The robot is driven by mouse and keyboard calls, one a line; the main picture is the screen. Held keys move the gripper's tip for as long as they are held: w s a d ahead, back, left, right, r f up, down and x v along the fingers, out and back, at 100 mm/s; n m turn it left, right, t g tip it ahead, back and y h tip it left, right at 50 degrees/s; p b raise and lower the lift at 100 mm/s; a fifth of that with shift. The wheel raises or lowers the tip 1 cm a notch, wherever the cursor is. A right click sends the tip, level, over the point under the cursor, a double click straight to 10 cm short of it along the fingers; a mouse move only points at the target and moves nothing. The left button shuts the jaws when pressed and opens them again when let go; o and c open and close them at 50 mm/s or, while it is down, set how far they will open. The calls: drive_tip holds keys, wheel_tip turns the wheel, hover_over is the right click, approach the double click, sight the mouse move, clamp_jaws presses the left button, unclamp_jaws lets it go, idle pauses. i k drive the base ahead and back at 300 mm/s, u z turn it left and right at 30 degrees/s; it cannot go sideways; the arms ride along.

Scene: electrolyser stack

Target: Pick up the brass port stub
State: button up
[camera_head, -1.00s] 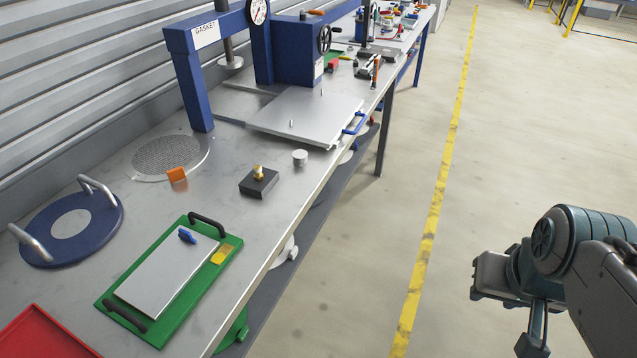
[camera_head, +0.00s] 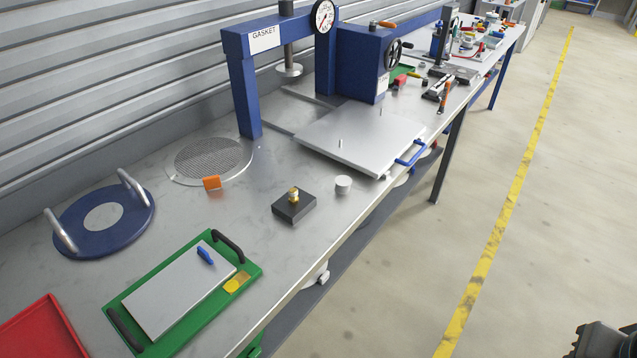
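The brass port stub (camera_head: 293,193) is a small gold-coloured fitting. It stands upright on a black square block (camera_head: 293,207) on the metal bench, near the middle of the view. Only a dark part of my arm shows at the bottom right corner, over the floor and well away from the bench. My gripper's fingers are out of the frame, so their state does not show.
A white round cap (camera_head: 343,184) stands right of the block. A green tray (camera_head: 157,350) with a grey plate lies in front. An orange piece (camera_head: 212,182) sits by a mesh disc (camera_head: 207,160). A blue GASKET press (camera_head: 244,95) and flat plate (camera_head: 345,148) stand behind.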

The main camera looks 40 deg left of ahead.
sight(296, 203)
drive_tip(key=u, duration=0.45)
drive_tip(key=i, duration=1.2)
drive_tip(key=u, duration=1.55)
drive_tip(key=i, duration=0.5)
drive_tip(key=u, duration=0.5)
